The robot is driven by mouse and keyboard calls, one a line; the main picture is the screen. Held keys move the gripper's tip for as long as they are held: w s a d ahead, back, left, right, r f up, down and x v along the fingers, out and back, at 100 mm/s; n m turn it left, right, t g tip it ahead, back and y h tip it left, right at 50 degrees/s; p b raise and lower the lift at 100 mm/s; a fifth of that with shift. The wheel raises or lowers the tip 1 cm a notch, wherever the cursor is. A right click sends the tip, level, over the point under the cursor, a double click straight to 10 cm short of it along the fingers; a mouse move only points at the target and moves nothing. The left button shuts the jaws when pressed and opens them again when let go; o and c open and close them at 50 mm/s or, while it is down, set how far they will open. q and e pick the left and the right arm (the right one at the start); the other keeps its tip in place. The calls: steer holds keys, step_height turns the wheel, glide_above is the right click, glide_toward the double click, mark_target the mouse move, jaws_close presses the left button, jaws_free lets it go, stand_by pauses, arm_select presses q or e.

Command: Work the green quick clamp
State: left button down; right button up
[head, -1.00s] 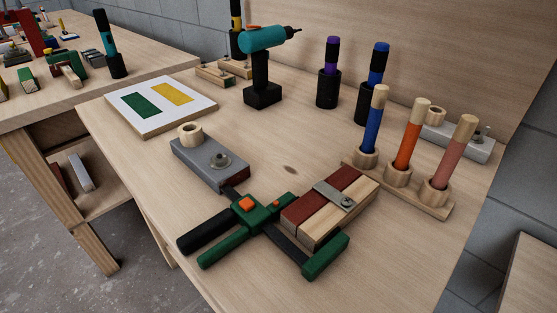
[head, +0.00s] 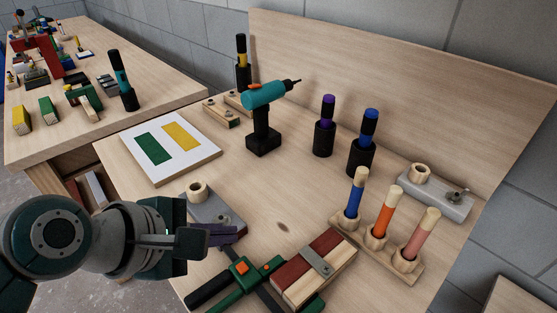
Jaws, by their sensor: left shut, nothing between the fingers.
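The green quick clamp (head: 246,275) lies on the bench in the head view, with orange buttons and one black and one green handle. Its far end is cut off by the bottom of the picture. The painted battens (head: 322,252), dark red and pale wood with a grey metal plate across them, lie right beside it on the right. My left gripper (head: 236,233) is shut and empty, above and slightly left of the clamp body, in front of a grey block. It looks apart from the clamp. My right gripper is not in view.
The grey block (head: 201,205) with a wooden ring is partly hidden by my gripper. A rack (head: 408,270) with blue, orange and pink pegs stands right of the battens. A teal drill (head: 264,120) and a board with green and yellow patches (head: 157,169) are farther back.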

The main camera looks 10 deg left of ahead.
arm_select(q)
steer(key=shift+w+d+r+n, duration=0.2)
steer(key=shift+w+r+n, duration=0.1)
steer(key=shift+w+n, duration=0.35)
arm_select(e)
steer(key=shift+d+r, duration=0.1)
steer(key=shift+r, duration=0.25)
arm_select(q)
steer(key=shift+s, duration=0.1)
steer(key=b, duration=0.9)
glide_above(237, 273)
step_height(237, 273, down, 7)
steer(key=shift+s+f, duration=0.1)
steer(key=shift+f, duration=0.8)
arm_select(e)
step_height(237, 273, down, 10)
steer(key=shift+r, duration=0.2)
arm_select(q)
steer(key=shift+f, duration=0.15)
steer(key=shift+f+b, duration=0.3)
